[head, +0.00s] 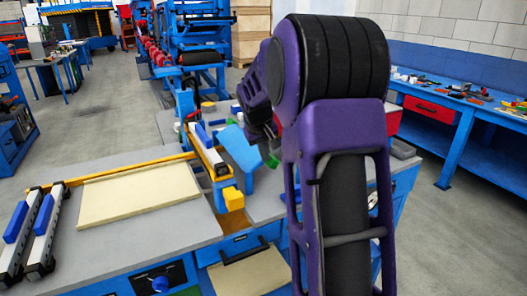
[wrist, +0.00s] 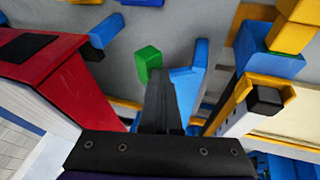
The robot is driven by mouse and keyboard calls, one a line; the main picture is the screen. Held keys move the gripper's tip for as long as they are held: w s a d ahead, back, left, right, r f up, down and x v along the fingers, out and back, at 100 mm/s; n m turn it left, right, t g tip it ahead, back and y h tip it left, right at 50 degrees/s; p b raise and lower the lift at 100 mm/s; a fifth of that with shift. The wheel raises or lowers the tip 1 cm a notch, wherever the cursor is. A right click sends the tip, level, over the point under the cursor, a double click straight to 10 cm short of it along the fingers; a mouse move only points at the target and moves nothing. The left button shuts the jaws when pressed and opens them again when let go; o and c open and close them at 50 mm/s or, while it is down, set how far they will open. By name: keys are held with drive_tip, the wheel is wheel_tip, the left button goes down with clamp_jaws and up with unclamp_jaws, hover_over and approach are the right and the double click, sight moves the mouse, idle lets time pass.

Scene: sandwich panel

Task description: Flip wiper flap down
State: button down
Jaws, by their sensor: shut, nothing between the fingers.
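A blue angled plate (head: 240,146) stands on the workbench left of my arm, and it looks like the wiper flap. A blue upright piece (wrist: 187,88) shows just right of my gripper in the wrist view; I cannot tell for certain that it is the same part. My gripper (wrist: 160,92) is shut and empty, its dark fingers pointing down toward the bench beside that blue piece. Whether they touch it is unclear. In the head view my arm hides most of the gripper and part of the bench behind it.
A green block (wrist: 148,63) sits just beyond the fingers. A red box (wrist: 62,60) is close on the left. A yellow-edged rail (wrist: 240,105) with a black end is on the right. A beige panel (head: 140,194) lies on the grey bench at left.

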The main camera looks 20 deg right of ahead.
sight(275, 159)
drive_tip(key=shift+d+r+p, duration=0.1)
drive_tip(key=shift+d+p, duration=0.05)
drive_tip(key=shift+p, duration=0.15)
drive_tip(key=shift+d+y+p, duration=0.35)
drive_tip(key=shift+y+p, duration=0.15)
drive_tip(key=shift+p, duration=0.4)
drive_tip(key=shift+d+f+m+y+p, duration=0.4)
drive_tip(key=shift+y+p, duration=0.3)
drive_tip(key=shift+p, duration=0.45)
drive_tip(key=f+y, duration=0.1)
drive_tip(key=d+f+y+p, duration=0.1)
drive_tip(key=shift+d+y, duration=0.25)
drive_tip(key=shift+y, duration=0.15)
drive_tip(key=shift+w+d+f+b, duration=0.15)
drive_tip(key=shift+f+b, duration=0.1)
drive_tip(key=shift+f, duration=0.3)
drive_tip(key=shift+s+d+f+b, duration=0.1)
drive_tip(key=shift+d+f+b, duration=0.1)
drive_tip(key=shift+f, duration=0.4)
drive_tip(key=shift+w+d+f+b, duration=0.1)
drive_tip(key=shift+f+b, duration=0.15)
drive_tip(key=shift+f, duration=0.3)
drive_tip(key=shift+d+f+b, duration=0.1)
drive_tip(key=shift+f+b, duration=0.2)
drive_tip(key=shift+f, duration=0.15)
drive_tip(key=shift+f, duration=0.2)
drive_tip(key=shift+r, duration=0.1)
